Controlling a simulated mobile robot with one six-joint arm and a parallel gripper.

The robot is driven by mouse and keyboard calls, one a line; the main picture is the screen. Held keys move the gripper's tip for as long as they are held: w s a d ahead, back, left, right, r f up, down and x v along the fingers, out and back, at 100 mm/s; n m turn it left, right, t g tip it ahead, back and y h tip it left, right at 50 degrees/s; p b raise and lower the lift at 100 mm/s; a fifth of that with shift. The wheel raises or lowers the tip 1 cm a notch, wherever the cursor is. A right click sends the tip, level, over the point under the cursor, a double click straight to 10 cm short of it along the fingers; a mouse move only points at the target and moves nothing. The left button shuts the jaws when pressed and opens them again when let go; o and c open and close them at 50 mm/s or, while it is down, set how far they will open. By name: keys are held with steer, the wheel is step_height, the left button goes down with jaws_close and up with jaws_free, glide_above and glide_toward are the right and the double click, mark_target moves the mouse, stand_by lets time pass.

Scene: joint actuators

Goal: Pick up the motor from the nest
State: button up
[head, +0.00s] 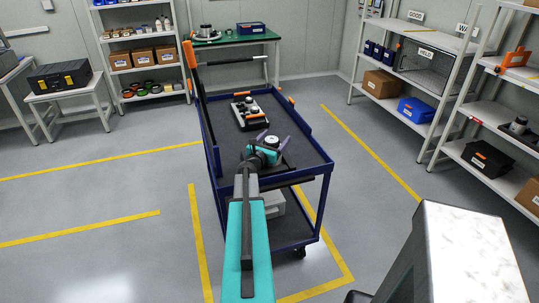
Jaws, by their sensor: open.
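My gripper (274,140) is over the near end of the blue cart (321,166), its two purplish fingers spread open. A round silver-topped part (272,141), which looks like the motor, shows between the fingers. I cannot tell whether the fingers touch it. A dark base, perhaps the nest, shows just beside the gripper; my arm and wrist hide most of it. Farther back on the cart's dark top, a tray (239,118) holds several dark and silver parts.
The cart has raised blue edges and an upright handle (198,90) at its left. A green-topped table (234,38) stands behind. Shelves (436,55) line the right, and a metal-topped block (468,255) is at the near right. The floor left of the cart is clear.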

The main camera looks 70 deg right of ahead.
jaws_close()
steer(key=shift+r, duration=0.1)
stand_by(0.4)
steer(key=shift+r, duration=0.15)
steer(key=shift+r+b, duration=0.5)
steer(key=shift+r, duration=0.85)
steer(key=shift+a+r, duration=0.15)
steer(key=shift+r, duration=0.15)
steer(key=a+r+p, duration=0.1)
steer(key=a, duration=1.4)
steer(key=shift+w+a+r, duration=0.15)
steer(key=shift+w+r, duration=0.1)
steer(key=shift+w, duration=0.15)
